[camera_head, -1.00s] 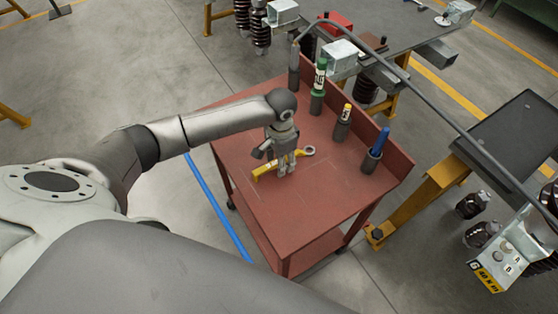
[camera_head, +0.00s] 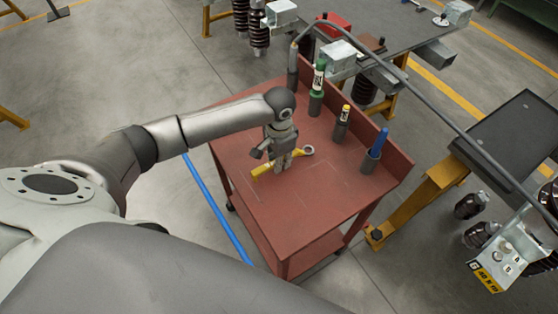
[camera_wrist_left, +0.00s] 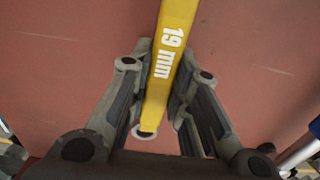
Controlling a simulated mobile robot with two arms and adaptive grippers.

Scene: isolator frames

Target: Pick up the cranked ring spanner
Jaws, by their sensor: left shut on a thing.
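The cranked ring spanner has a yellow handle (camera_head: 262,171) and a grey metal ring end (camera_head: 307,151). It is at the red trolley top (camera_head: 300,205), near its left side. My left gripper (camera_head: 279,166) is shut on the spanner's handle from above. In the left wrist view the yellow handle (camera_wrist_left: 172,45), marked "19 mm", runs between the two fingers (camera_wrist_left: 158,105). I cannot tell whether the spanner touches the trolley top or is slightly above it. My right gripper is not in view.
A green-topped tool (camera_head: 317,90), a yellow-topped tool (camera_head: 342,125) and a blue-handled tool (camera_head: 376,150) stand in holders along the trolley's back right edge. A raised rim (camera_head: 398,172) runs behind them. The front of the trolley top is clear.

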